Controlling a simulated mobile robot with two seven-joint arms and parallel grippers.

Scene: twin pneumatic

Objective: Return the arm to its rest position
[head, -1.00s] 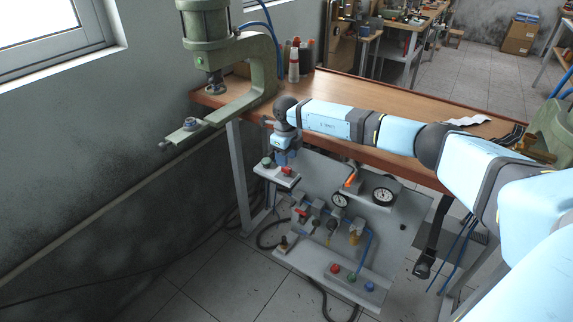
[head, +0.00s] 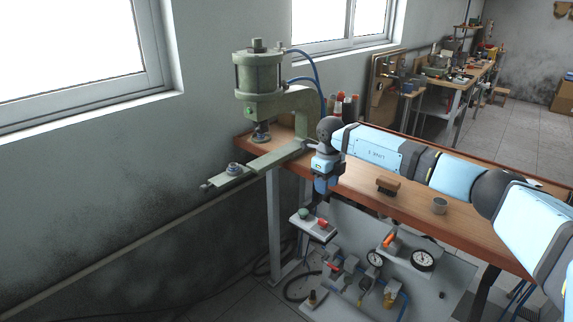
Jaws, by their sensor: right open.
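My right arm reaches in from the right over the wooden workbench (head: 460,222). My right gripper (head: 319,203) points down at the bench's front edge, just above a small grey box with a green button (head: 304,214) and a red button (head: 323,223). The gripper is open, and I see nothing held in it. Its fingertips are small and dark against the background. A green pneumatic press (head: 258,80) stands at the bench's left end, its lower arm (head: 245,172) jutting out to the left. My left gripper is not in view.
Below the front edge is a panel with gauges (head: 422,260) and valves. Bottles (head: 346,106) stand behind the press. Open floor lies at the back right.

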